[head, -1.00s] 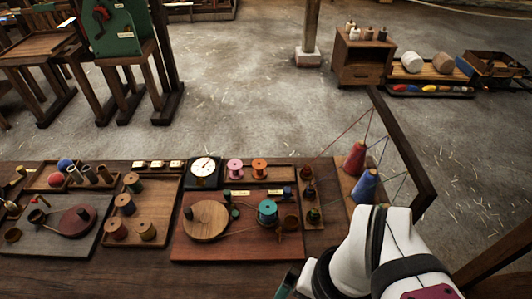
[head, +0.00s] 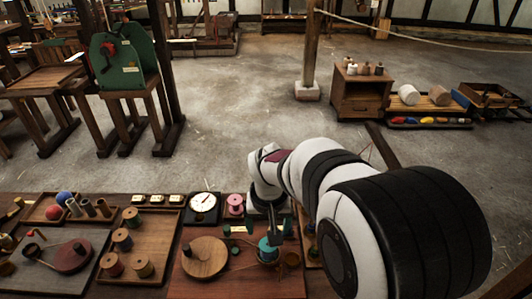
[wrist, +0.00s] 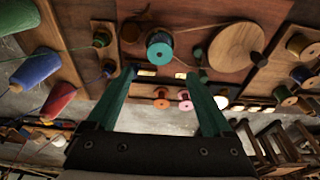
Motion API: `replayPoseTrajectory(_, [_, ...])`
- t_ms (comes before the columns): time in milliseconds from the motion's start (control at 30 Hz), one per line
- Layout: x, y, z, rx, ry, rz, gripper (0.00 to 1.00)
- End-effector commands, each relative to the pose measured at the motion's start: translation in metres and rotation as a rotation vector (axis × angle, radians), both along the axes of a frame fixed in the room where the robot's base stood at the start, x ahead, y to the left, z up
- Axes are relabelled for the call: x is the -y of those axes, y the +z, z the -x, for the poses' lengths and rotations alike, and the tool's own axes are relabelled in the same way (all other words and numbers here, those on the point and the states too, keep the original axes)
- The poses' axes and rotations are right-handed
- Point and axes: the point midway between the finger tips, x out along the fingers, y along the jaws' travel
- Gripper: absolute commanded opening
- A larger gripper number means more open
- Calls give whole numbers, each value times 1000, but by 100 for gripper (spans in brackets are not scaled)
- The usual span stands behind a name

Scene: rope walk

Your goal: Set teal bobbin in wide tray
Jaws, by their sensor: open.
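The teal bobbin (head: 268,250) stands on the reddish-brown board (head: 205,285), to the right of a round wooden disc (head: 205,258). In the wrist view the teal bobbin (wrist: 159,47) lies beyond the fingertips, roughly between them. My gripper (head: 273,236) points down over the bobbin in the head view. In the wrist view my gripper (wrist: 160,75) is open with nothing between its green fingers. A wide shallow tray (head: 236,217) behind the board holds a pink bobbin (head: 235,204); my arm hides most of this tray. The wrist view also shows an orange bobbin (wrist: 161,103) there.
A dial (head: 203,207) stands left of the wide tray. Another tray (head: 163,225) with several spools is farther left. A small brown cup (head: 291,259) stands right of the bobbin. Red (wrist: 59,97) and blue (wrist: 36,67) cones show in the wrist view.

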Motion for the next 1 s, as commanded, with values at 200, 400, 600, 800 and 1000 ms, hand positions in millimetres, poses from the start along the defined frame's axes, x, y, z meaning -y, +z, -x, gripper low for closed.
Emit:
replayPoseTrajectory(200, [1,-39,-6,-8,-2,1,85])
replayPoseTrajectory(400, [1,-77,-13,-7,-4,0,85])
replayPoseTrajectory(600, [1,-98,-18,-4,-4,-1,85])
replayPoseTrajectory(800, [1,-102,-19,-3,-5,-1,85])
replayPoseTrajectory(1000, [1,-99,-19,-2,-4,-1,85])
